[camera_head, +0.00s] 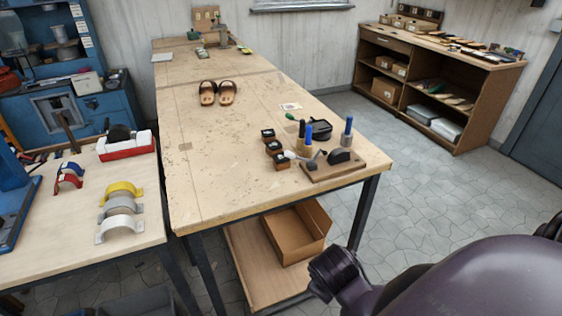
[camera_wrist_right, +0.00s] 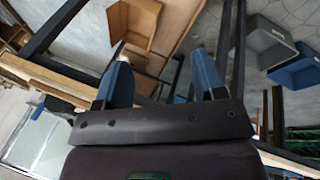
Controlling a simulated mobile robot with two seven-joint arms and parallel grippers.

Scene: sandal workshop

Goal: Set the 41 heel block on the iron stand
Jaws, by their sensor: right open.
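Three small brown blocks with dark, white-marked tops (camera_head: 273,147) stand in a row on the middle bench. Their numbers are too small to read, so I cannot tell which is the 41 heel block. A wooden board (camera_head: 345,170) at the bench's front right carries a dark, rounded iron piece (camera_head: 338,156), which looks like the iron stand. My right gripper (camera_wrist_right: 160,65) shows in the right wrist view with its blue-padded fingers apart and nothing between them. It is away from the blocks, low beyond the bench's front edge. My left gripper is not in view.
Sandals (camera_head: 217,92) lie farther back. The bench's (camera_head: 215,180) left front is clear. A cardboard box (camera_head: 298,232) sits on the shelf below. Coloured arched pieces (camera_head: 121,208) lie on the left table.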

